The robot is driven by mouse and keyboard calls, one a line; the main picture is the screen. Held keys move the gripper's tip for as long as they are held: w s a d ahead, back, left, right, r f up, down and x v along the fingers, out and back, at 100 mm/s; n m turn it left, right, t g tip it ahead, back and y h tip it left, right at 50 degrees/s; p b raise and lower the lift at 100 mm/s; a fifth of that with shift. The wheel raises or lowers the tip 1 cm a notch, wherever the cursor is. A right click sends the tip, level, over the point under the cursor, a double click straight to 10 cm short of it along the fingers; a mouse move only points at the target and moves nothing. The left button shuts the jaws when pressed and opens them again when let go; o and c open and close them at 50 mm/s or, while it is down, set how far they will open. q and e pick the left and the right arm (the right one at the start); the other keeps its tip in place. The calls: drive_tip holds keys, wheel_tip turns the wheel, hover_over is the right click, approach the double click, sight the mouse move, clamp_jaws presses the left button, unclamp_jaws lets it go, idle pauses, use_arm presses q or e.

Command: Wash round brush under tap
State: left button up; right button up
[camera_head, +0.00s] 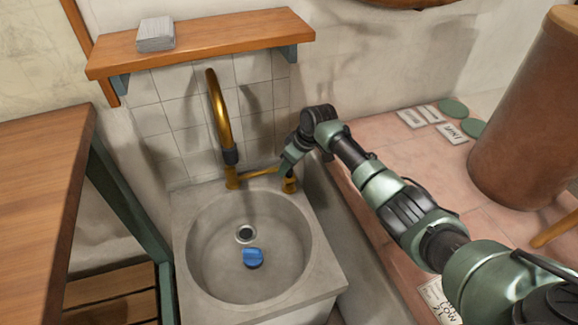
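A small blue object (252,257), which looks like the round brush, lies in the round basin of the stone sink (333,268), just below the drain. The brass tap (222,115) rises at the back of the sink, its curved spout above the basin. No water stream shows. A brass tap handle (290,185) stands at the sink's back right corner. My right gripper (286,168) points down just above this handle; I cannot tell whether it touches it or how far its fingers are apart. My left gripper is not in view.
A wooden shelf (215,42) with a grey stack (156,35) on it hangs above the tap. A wooden table (40,190) stands at the left. A large brown cylinder (530,120) and green discs (453,107) are at the right. The basin is otherwise clear.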

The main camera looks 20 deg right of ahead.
clamp_jaws()
idle(1.5)
